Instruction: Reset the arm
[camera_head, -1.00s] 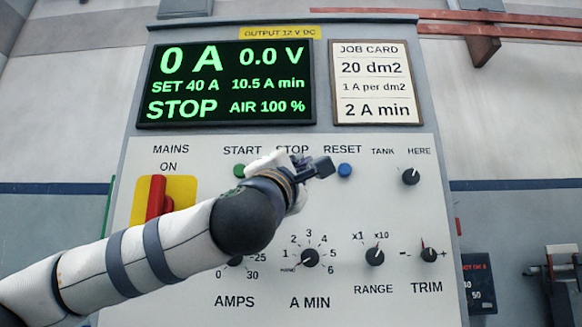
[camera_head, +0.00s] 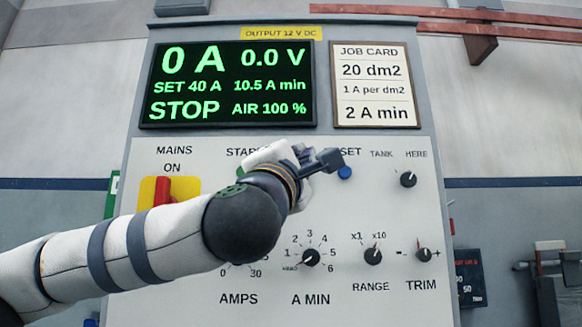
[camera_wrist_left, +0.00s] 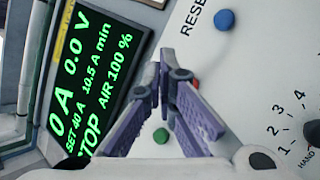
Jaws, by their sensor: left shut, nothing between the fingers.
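The control panel (camera_head: 400,225) fills the middle of the head view. My left arm crosses its front, and my left gripper (camera_head: 303,156) is in front of the START, STOP and RESET row, mostly hidden behind my own wrist. In the left wrist view, the purple fingers of my left gripper (camera_wrist_left: 165,76) meet at their tips, shut and empty. The blue RESET button (camera_head: 345,173) shows just right of the wrist, and apart from the fingertips in the wrist view (camera_wrist_left: 224,20). The green START button (camera_wrist_left: 161,136) shows between the fingers. My right gripper is not in view.
The display (camera_head: 228,83) reads 0 A, 0.0 V and STOP. A job card (camera_head: 376,85) is beside it. The red MAINS switch (camera_head: 163,190) is partly behind my arm. Small black knobs (camera_head: 408,179) stick out at the right and below.

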